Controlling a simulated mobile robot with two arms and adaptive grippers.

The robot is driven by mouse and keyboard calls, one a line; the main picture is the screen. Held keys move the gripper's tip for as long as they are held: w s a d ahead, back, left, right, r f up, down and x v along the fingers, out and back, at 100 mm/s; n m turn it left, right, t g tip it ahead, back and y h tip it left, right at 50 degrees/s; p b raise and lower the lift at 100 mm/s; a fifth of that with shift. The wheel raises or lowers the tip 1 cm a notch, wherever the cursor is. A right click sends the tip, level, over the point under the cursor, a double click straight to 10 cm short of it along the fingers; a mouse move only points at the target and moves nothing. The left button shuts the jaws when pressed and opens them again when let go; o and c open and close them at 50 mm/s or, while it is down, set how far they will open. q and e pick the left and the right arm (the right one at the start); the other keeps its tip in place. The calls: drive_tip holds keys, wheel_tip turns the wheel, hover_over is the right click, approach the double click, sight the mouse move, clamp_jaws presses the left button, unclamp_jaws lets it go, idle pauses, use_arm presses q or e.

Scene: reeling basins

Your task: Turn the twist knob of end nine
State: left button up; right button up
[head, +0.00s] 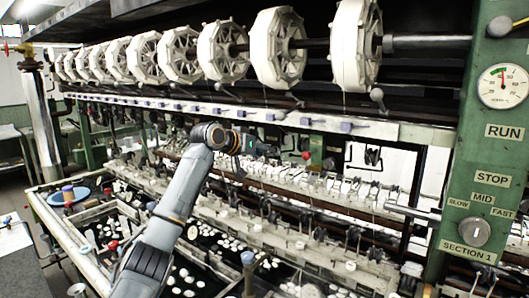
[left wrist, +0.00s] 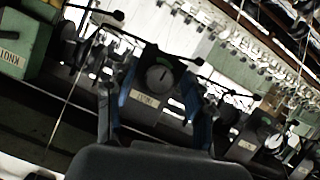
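My left gripper (head: 242,141) reaches the middle of the reeling frame in the head view, just below the long pale rail. In the left wrist view its two blue fingers (left wrist: 160,84) are apart, with a round dark twist knob (left wrist: 161,75) showing between them. I cannot tell whether the fingers touch the knob. No end number is readable, so I cannot tell which end this is. My right gripper is not in view.
A similar dial unit (left wrist: 272,140) stands to the right, and a green box marked KNOT (left wrist: 18,45) to the left. Thin dark rods with round ends cross close around the fingers. White reels (head: 277,48) hang above; the basins (head: 200,262) lie below.

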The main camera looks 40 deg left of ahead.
use_arm(q)
drive_tip(key=v, duration=1.2)
idle(0.5)
